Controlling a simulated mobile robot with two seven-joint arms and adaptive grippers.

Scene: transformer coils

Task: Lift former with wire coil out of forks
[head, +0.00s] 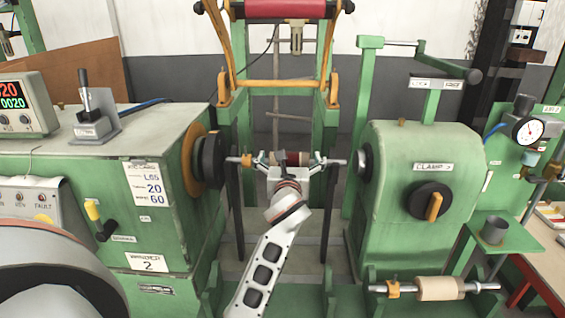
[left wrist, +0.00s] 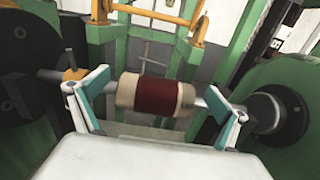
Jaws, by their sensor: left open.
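The former with its dark red wire coil (head: 292,158) is level on a steel shaft between the headstock chuck (head: 212,160) and the tailstock (head: 365,161). In the left wrist view the coil (left wrist: 158,96) shows pale former ends at both sides. My left gripper (head: 290,167) is open, with one finger beyond each end of the former, close to the shaft. An orange collar (head: 247,160) sits on the shaft to the left. Dark uprights, apparently the forks (head: 237,200), stand near both shaft ends. Their contact with the shaft is unclear. My right gripper is out of view.
A second shaft with a bare former (head: 436,288) lies on a low rack at the front right. A green frame with orange arms and a red roll (head: 291,9) rises behind the coil. The headstock cabinet (head: 100,185) and tailstock housing flank the gap.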

